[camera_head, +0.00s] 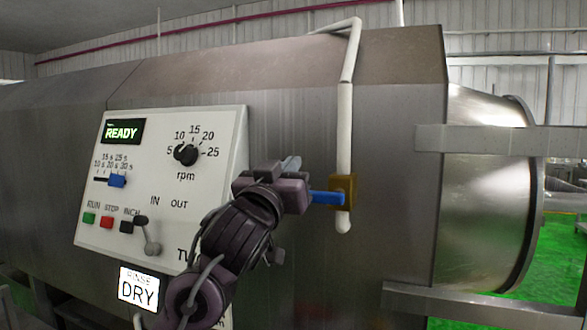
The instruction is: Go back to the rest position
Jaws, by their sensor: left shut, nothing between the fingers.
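My left gripper (291,166) is in front of the right edge of a white control panel (215,125) on the steel drum housing. It is shut with nothing in it. My dark purple left arm comes up from the bottom and hides the panel's lower right part. Just right of the gripper is a blue valve lever (327,197) on a brass valve (347,189) in a white pipe (344,120). The lever lies level, its left end close to the gripper; I cannot tell whether they touch. My right gripper is not in view.
The panel has a green READY display (123,131), black rpm knob (186,154), blue slider (117,181), several buttons and a grey lever (150,238). A sign (138,287) below shows DRY lit. Steel rails (480,139) cross the drum end (490,200) at right. Green floor lies beyond.

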